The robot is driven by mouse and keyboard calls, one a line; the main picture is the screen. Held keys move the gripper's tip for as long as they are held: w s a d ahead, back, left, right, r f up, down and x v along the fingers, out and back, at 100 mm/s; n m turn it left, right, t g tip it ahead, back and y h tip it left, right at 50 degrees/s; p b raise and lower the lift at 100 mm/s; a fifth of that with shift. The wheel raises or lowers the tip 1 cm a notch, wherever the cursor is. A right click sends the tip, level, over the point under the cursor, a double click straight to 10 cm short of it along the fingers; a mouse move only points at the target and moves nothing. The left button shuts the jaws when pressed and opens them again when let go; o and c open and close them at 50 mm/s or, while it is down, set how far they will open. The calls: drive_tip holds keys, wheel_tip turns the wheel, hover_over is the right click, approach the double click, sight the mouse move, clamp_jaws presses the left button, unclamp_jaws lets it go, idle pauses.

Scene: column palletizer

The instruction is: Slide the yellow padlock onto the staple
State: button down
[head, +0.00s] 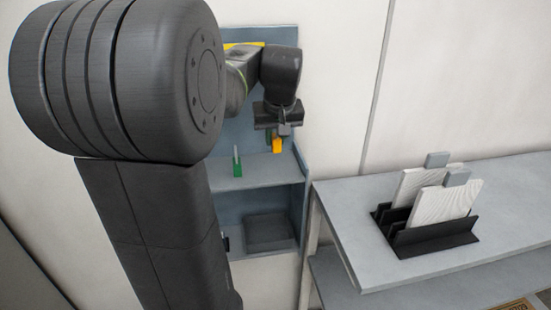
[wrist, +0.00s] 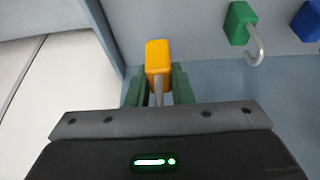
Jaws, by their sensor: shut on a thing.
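The yellow padlock (head: 278,146) hangs below my gripper (head: 284,130), above the right part of the cabinet shelf in the head view. In the wrist view the yellow body (wrist: 158,58) lies beyond the finger ends, with its grey shackle between the two green fingers of my gripper (wrist: 159,85). My gripper is shut on the padlock. I cannot make out the staple in either view.
A green padlock (wrist: 240,22) and a blue padlock (wrist: 308,22) are to the right in the wrist view. The grey-blue cabinet's side wall (wrist: 103,35) is close on the left. A bench (head: 345,225) carries a black rack (head: 435,240) with white tagged plates.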

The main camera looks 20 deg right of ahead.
sight(275, 168)
drive_tip(key=shift+f+p, duration=0.45)
drive_tip(key=shift+f, duration=2.35)
drive_tip(key=shift+f, duration=0.1)
drive_tip(key=shift+f, duration=0.15)
drive_tip(key=c, duration=1.3)
unclamp_jaws()
drive_tip(key=b+v, duration=0.2)
drive_tip(key=v, duration=1.2)
drive_tip(key=shift+s+a+f, duration=0.2)
drive_tip(key=shift+s+a, duration=0.05)
drive_tip(key=shift+s, duration=0.05)
